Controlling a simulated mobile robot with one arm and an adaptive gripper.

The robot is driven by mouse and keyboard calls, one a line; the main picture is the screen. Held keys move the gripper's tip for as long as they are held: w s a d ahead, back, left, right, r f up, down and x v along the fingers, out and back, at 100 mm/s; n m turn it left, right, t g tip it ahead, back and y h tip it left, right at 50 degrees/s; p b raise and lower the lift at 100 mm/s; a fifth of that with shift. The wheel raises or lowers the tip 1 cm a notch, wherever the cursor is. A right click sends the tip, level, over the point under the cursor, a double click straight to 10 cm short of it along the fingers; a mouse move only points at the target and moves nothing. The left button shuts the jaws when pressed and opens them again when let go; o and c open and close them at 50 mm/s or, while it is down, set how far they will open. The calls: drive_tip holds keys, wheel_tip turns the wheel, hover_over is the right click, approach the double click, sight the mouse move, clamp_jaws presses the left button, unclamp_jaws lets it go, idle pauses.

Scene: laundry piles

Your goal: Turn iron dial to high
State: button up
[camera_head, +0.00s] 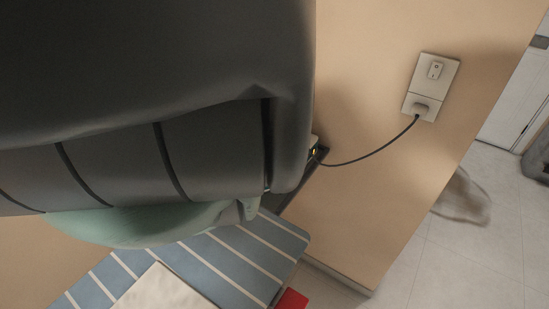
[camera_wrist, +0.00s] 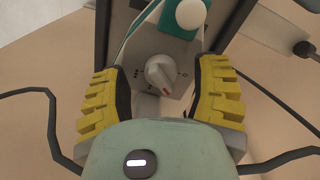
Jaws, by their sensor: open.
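In the wrist view, the iron (camera_wrist: 178,100) shows a light grey face with teal parts above. Its round white dial (camera_wrist: 158,72) has a raised grip and a small red mark, which points down and slightly right. Small dark marks lie around the dial. My gripper (camera_wrist: 161,76) is open, with one yellow ridged finger on each side of the dial. Both fingers appear apart from the dial. In the head view, my dark arm hides most of the iron; only a small bit (camera_head: 314,141) that may belong to it shows beside the cord.
A blue striped ironing board (camera_head: 235,258) bears a white cloth (camera_head: 165,290). A red object (camera_head: 292,299) is at its edge. A dark cord (camera_head: 365,158) runs to a wall outlet (camera_head: 430,88). A beige wall stands close by; tiled floor (camera_head: 440,260) lies open at right.

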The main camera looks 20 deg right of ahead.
clamp_jaws()
idle(0.6)
